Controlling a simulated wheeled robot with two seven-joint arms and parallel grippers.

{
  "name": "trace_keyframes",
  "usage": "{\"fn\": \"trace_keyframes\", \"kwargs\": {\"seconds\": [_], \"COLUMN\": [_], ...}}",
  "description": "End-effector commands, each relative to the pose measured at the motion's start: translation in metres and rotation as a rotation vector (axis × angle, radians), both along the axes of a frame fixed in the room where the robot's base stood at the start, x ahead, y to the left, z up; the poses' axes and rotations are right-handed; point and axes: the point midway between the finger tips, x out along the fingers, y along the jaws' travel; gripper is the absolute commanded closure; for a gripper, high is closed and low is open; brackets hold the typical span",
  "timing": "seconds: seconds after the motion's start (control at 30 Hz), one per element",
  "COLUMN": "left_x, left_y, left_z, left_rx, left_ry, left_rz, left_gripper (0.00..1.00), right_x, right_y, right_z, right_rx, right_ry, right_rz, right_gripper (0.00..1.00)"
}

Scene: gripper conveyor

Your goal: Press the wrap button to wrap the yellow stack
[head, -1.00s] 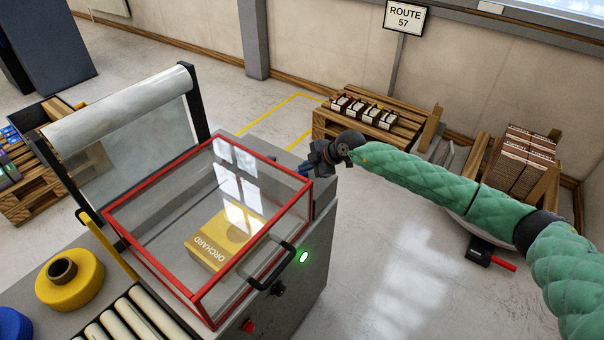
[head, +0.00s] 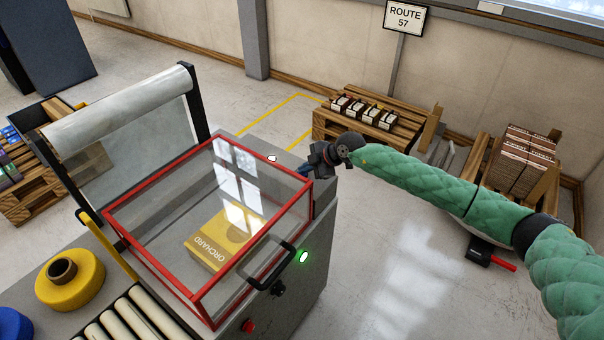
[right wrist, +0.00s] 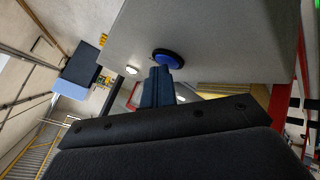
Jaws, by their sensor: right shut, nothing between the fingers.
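The yellow stack (head: 212,246), marked ORCHARD, lies under the closed clear hood with a red frame (head: 158,271) on the grey wrapping machine. A round blue button (right wrist: 168,56) on a grey face shows in the right wrist view. My right gripper (head: 308,172) is at the machine's far right corner, shut and empty. Its blue fingers (right wrist: 159,76) point at the button, with the tips at its edge; I cannot tell whether they touch. A bright white lamp (right wrist: 132,70) sits beside the button; a white spot (head: 272,158) shows on the machine top in the head view. My left gripper is out of view.
A green light (head: 304,257) glows on the machine's front, near a black handle (head: 270,262) and a red button (head: 248,326). A film roll (head: 120,105) stands behind the hood. Loaded pallets (head: 375,130) stand farther back.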

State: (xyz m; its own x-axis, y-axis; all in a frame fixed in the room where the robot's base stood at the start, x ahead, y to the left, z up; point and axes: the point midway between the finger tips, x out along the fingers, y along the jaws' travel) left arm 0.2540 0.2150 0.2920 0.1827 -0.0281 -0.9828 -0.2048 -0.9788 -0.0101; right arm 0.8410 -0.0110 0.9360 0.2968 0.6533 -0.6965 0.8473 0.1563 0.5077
Motion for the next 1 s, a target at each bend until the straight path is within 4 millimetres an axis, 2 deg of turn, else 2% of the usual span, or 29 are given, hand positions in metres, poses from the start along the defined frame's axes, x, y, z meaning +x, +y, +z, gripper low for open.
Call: {"fn": "trace_keyframes", "kwargs": {"seconds": [0.4,0.77,1.0], "left_x": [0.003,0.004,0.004], "left_y": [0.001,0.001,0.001], "left_z": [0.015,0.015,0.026], "left_rx": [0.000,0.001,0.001], "left_ry": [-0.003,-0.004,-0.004], "left_rz": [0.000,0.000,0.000], "left_gripper": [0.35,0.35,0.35], "right_x": [0.000,0.000,0.000], "right_y": [0.000,0.000,0.000], "right_z": [0.015,0.016,0.030], "right_rx": [0.000,0.000,0.001], "right_ry": [0.001,0.001,0.000], "right_rz": [0.001,0.001,0.001], "right_gripper": [1.00,1.00,1.00]}}
